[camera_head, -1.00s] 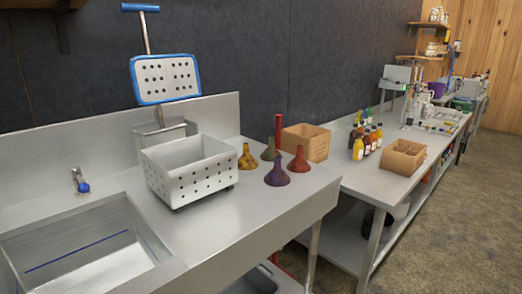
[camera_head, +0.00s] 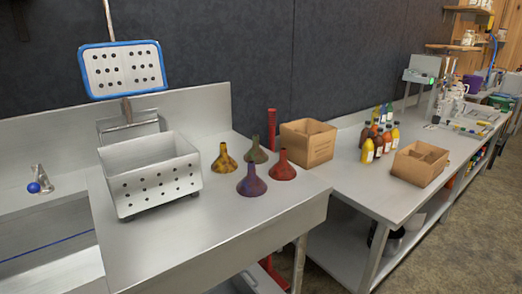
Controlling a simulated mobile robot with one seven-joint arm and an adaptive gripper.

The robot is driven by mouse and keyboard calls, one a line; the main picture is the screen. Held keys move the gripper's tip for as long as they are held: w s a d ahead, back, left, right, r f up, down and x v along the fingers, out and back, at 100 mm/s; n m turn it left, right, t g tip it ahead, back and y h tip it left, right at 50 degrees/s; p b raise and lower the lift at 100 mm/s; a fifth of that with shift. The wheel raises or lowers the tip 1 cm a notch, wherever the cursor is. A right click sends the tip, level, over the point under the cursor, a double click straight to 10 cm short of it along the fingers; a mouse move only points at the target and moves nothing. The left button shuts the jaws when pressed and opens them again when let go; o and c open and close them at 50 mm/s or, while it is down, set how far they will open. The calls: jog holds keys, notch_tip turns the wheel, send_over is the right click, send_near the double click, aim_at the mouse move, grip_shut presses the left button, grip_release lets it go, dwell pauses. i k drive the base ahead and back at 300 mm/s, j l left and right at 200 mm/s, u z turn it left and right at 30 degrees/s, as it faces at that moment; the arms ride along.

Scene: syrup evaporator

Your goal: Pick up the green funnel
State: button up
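The green funnel (camera_head: 255,152) is a dull olive green and stands wide end down on the steel sink counter (camera_head: 222,220), at the back of a small group of funnels. A yellow funnel (camera_head: 224,160) is to its left, a red funnel (camera_head: 282,167) to its right and a purple funnel (camera_head: 252,182) in front of it. The purple funnel stands close in front of its lower edge. My gripper does not show in this view.
A perforated steel basket (camera_head: 150,178) stands left of the funnels. A red post (camera_head: 272,130) and a cardboard box (camera_head: 308,144) are behind and right. Bottles (camera_head: 378,145) and an open carton (camera_head: 419,164) stand on the right-hand table. The counter's front is clear.

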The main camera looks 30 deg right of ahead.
aim_at(256, 152)
jog(key=l, duration=1.7)
jog(key=l+u, duration=0.15)
jog(key=l, duration=1.55)
jog(key=i, duration=0.95)
